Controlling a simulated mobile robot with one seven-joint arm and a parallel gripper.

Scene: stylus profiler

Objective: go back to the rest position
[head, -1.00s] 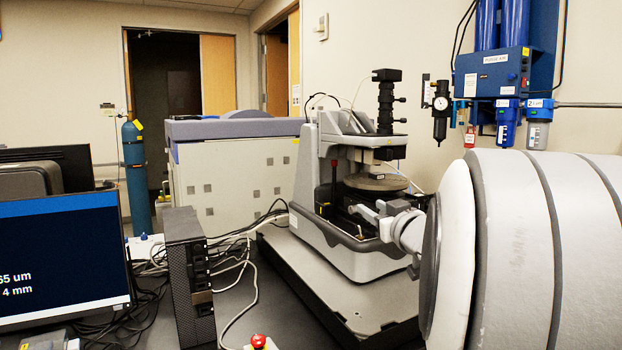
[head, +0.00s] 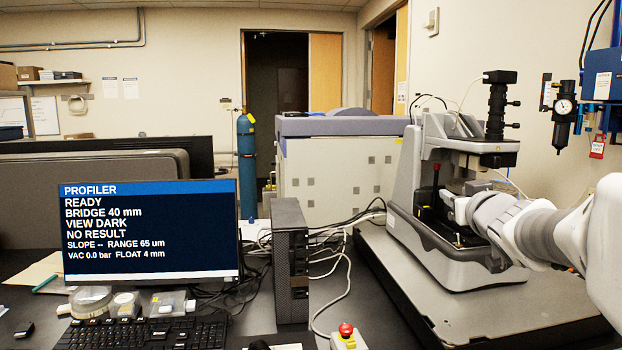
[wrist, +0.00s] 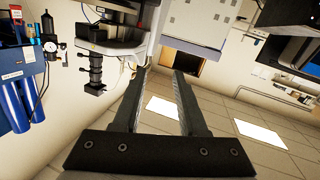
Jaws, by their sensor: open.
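My gripper (wrist: 161,70) shows in the wrist view with its two dark fingers apart and nothing between them. The stylus profiler (head: 455,262), a grey and white instrument with a black camera column (head: 496,105), stands at the right in the head view. My arm reaches in from the right edge, and its end overlaps the profiler's stage area in that view. It hides most of the stage, and I cannot make out the fingers there. The profiler's upper part (wrist: 108,48) appears upside down at the top of the wrist view, beyond the left finger.
The monitor (head: 150,232) reads READY, VIEW DARK and NO RESULT. A dark computer tower (head: 289,262), cables and a red button (head: 346,329) are left of the profiler's grey base plate (head: 480,312). A blue gas cylinder (head: 246,165) and white cabinet (head: 335,180) stand behind.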

